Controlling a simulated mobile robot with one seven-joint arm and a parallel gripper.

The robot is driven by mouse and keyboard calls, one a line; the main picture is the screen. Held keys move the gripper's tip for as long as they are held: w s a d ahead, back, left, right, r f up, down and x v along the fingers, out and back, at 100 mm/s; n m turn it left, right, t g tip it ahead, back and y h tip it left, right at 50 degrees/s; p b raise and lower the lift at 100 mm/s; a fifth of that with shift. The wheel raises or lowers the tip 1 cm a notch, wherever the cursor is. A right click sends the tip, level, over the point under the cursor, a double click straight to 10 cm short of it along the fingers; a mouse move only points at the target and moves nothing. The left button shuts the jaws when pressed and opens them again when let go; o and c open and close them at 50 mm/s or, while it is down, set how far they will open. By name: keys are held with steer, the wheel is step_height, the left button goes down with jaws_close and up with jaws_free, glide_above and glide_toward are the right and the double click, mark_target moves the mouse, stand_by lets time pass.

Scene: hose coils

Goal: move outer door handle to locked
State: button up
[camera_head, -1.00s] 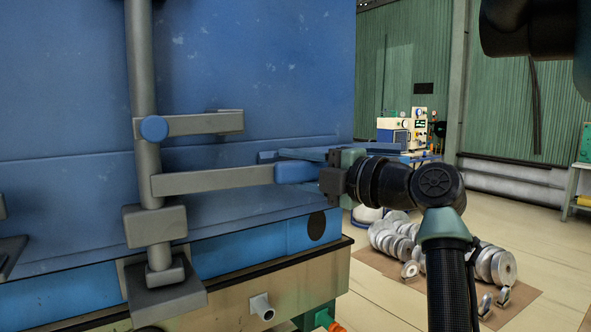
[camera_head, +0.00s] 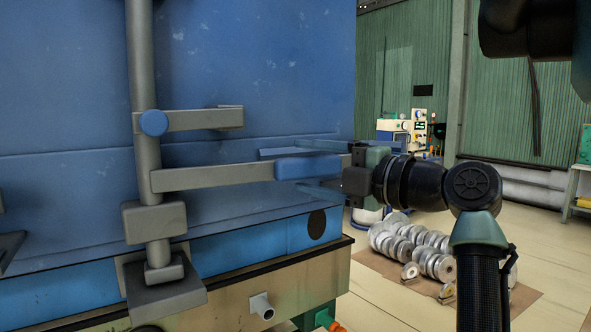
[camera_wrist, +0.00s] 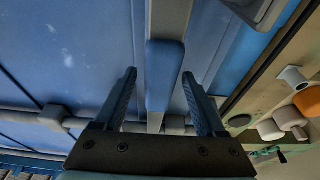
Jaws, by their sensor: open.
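The outer door handle (camera_head: 215,176) is a grey lever with a blue grip (camera_head: 308,167). It juts right, roughly level, from a vertical grey rod (camera_head: 146,90) on the blue door. In the wrist view the blue grip (camera_wrist: 163,70) lies between my fingers, with a gap on both sides. My gripper (camera_wrist: 158,75) is open around the outer part of the grip and not closed on it. In the head view my gripper (camera_head: 290,168) reaches in from the right.
A grey bracket with a blue knob (camera_head: 154,122) sits on the rod above the handle. A pipe stub (camera_head: 262,306) juts from the beige sill below. Metal rolls (camera_head: 415,250) lie on the floor at right. Open floor lies beyond them.

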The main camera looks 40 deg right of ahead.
steer(key=s+d+b, duration=0.1)
steer(key=s, duration=0.8)
steer(key=shift+s+b, duration=0.15)
steer(key=shift+b, duration=0.15)
